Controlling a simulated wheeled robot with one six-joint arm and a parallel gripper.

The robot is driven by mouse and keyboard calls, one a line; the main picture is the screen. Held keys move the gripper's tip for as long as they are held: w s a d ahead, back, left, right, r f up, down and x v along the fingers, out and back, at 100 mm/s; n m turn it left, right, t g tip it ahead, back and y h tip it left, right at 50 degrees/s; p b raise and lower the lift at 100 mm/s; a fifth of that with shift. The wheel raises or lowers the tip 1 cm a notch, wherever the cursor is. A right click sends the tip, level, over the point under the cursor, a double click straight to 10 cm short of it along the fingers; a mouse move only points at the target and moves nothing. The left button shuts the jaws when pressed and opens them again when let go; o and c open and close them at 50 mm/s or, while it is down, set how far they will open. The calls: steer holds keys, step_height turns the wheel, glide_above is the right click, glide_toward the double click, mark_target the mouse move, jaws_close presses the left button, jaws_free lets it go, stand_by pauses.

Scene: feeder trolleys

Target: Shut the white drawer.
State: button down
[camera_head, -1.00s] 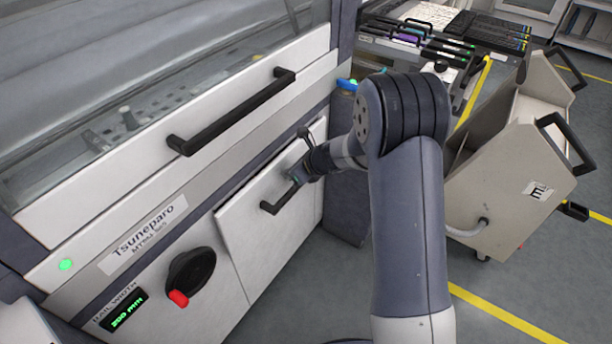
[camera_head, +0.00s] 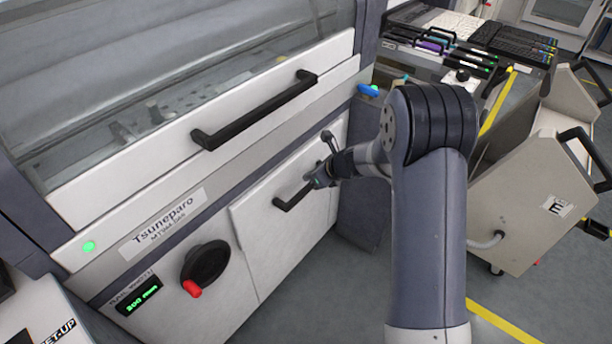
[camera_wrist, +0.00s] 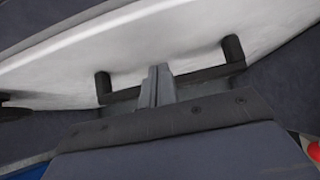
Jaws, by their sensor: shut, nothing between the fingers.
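The white drawer (camera_head: 285,235) is the lower front panel of the machine, with a black bar handle (camera_head: 284,204). Its top edge seems to stand slightly proud of the machine face; I cannot tell how far. My gripper (camera_head: 312,182) is at the right part of that handle, close to the drawer front. In the wrist view the shut fingers (camera_wrist: 158,85) reach past the handle bar (camera_wrist: 196,76) between its two posts, towards the white drawer front (camera_wrist: 200,35). Nothing is between the fingers. Whether the fingertips touch the front cannot be told.
A longer black handle (camera_head: 255,112) is on the cover above. A black knob with a red tip (camera_head: 205,265) is left of the drawer. A beige trolley (camera_head: 520,215) stands at the right, beside my arm. Grey floor (camera_head: 345,295) is clear in front.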

steer(key=d+f+p+v, duration=0.1)
steer(key=v, duration=1)
steer(key=shift+s, duration=0.25)
steer(key=shift+a, duration=0.1)
steer(key=x, duration=0.4)
steer(key=a+r+x, duration=0.1)
steer(key=x, duration=0.3)
steer(key=w+x, duration=0.1)
steer(key=x, duration=0.3)
steer(key=shift+a+r+b, duration=0.15)
steer(key=shift+r+b, duration=0.15)
steer(key=shift+w+a, duration=0.35)
steer(key=shift+a, duration=0.1)
